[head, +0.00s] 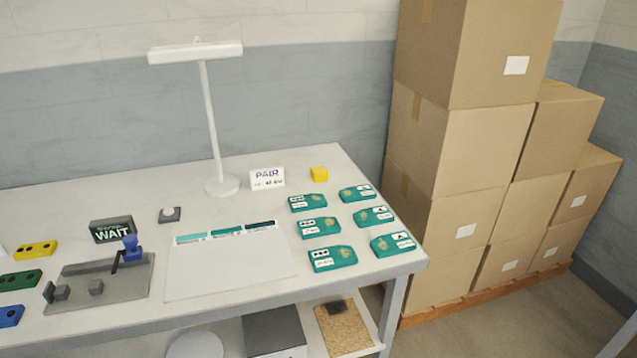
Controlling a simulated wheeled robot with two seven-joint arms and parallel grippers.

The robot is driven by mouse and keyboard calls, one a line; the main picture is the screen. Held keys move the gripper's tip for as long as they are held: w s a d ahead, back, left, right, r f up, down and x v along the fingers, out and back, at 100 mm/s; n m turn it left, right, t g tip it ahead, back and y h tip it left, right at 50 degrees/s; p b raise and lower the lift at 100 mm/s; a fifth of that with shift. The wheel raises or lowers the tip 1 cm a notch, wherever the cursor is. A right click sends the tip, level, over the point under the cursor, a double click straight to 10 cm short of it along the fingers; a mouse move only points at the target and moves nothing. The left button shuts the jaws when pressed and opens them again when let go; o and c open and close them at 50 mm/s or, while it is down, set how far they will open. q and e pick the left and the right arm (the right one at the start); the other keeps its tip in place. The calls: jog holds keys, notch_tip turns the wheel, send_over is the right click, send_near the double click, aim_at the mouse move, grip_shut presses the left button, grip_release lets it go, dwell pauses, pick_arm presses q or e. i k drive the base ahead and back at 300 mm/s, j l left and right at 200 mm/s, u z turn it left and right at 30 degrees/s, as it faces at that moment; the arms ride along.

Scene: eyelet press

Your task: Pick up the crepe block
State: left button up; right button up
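A small yellow block (319,174), which looks like the crepe block, sits upright at the back right of the white table (220,324). It stands just right of the white "PAIR" sign (267,178) with a small gap between them. Nothing covers it from this side. Neither of my grippers shows in the head view.
Several teal pieces (319,226) lie in two columns in front of the block. A lamp (212,120) stands left of the sign. A white mat (225,270), a grey fixture (110,283) and a WAIT sign (112,231) are further left. Stacked cartons (460,150) stand right.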

aim_at(317, 174)
jog(key=i+l+u, duration=0.5)
jog(key=i+l, duration=0.5)
